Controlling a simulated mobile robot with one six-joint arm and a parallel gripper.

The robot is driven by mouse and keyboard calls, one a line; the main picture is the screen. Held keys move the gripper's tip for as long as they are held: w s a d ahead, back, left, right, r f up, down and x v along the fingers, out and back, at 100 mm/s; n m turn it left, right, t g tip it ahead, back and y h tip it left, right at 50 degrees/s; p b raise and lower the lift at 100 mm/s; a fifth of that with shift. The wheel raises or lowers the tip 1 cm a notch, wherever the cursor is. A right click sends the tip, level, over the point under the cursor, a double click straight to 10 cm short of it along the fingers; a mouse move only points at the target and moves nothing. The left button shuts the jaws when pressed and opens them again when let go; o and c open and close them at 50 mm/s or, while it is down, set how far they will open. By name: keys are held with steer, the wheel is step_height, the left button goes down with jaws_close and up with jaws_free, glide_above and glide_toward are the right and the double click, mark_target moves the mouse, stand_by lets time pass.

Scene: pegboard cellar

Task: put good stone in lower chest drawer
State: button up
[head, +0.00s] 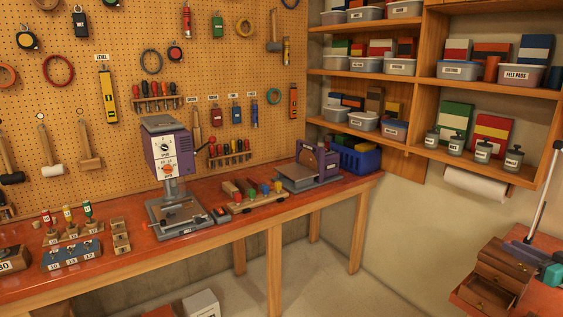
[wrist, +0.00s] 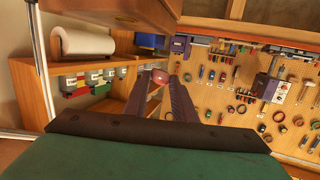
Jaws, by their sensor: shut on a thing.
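In the wrist view my gripper (wrist: 157,82) has its two dark fingers closed on a small reddish, rounded thing (wrist: 156,77), likely the stone. The fingers hide part of it, and its markings cannot be read. In the head view a small brown wooden chest (head: 508,258) stands at the lower right on a red-topped surface. Its lower drawer (head: 487,294) is pulled out, with a dark hollow inside that looks empty.
The long red workbench (head: 120,262) carries a drill press (head: 172,180), a grinder (head: 312,168) and racks. Shelves with bins and a paper roll (head: 476,186) hang above. Open floor lies between.

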step_height(320, 180, down, 6)
steer(key=p, duration=0.2)
stand_by(0.6)
steer(key=o, duration=1.1)
steer(key=shift+s, duration=0.1)
steer(key=b+v, duration=0.5)
steer(key=v, duration=0.8)
steer(key=shift+s, duration=0.35)
steer(key=shift+d, duration=0.1)
